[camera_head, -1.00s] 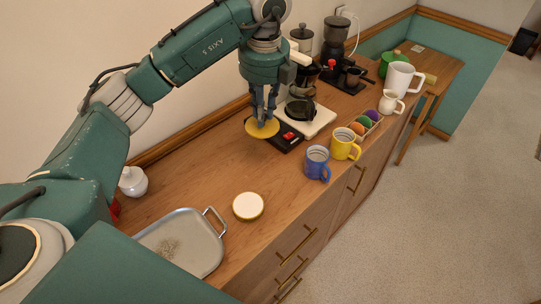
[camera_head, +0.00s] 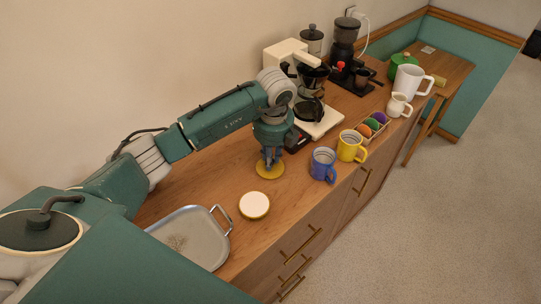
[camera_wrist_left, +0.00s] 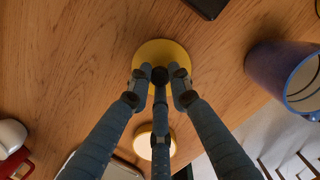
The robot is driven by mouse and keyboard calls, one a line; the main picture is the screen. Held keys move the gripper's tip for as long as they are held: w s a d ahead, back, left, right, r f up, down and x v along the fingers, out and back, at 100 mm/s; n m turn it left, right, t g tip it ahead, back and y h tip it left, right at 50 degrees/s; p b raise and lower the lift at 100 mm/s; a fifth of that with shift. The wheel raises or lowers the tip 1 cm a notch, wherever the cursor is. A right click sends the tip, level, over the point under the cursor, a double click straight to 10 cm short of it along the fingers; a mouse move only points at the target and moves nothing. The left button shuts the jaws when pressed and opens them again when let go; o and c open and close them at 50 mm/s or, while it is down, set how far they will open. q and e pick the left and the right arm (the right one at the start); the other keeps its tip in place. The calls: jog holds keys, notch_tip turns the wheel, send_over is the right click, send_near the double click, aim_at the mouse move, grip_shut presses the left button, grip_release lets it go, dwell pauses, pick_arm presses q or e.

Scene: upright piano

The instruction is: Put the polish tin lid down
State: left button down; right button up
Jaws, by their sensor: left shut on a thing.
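The polish tin lid (camera_head: 270,171) is a flat yellow disc, also seen in the left wrist view (camera_wrist_left: 160,50). My left gripper (camera_head: 270,161) points down and is shut on the lid at its middle; its fingers also show in the left wrist view (camera_wrist_left: 160,76). The lid is low over the wooden counter (camera_head: 222,178); I cannot tell if it touches. The round polish tin (camera_head: 254,205), white-topped with a yellow rim, stands on the counter in front of the lid, apart from it. My right gripper is out of view.
A blue mug (camera_head: 322,165) and a yellow mug (camera_head: 350,146) stand to the right near the front edge. A coffee maker (camera_head: 318,118) is behind. A grey metal tray (camera_head: 190,238) lies at front left. Bare counter lies left of the lid.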

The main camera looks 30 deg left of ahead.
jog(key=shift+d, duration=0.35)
pick_arm(q)
jog(key=shift+f, duration=0.15)
jog(key=c, duration=1.6)
grip_release()
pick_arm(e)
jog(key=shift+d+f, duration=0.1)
pick_arm(q)
jog(key=shift+r, duration=0.35)
jog(key=r, duration=0.2)
jog(key=r+b, duration=0.1)
jog(key=r, duration=0.1)
jog(key=r+b, duration=0.1)
jog(key=r, duration=0.1)
jog(key=shift+s+d+r, duration=0.15)
jog(key=shift+s+d, duration=0.05)
jog(key=shift+d, duration=0.15)
notch_tip(320, 180, up, 4)
send_over(272, 171)
jog(key=shift+r, duration=0.65)
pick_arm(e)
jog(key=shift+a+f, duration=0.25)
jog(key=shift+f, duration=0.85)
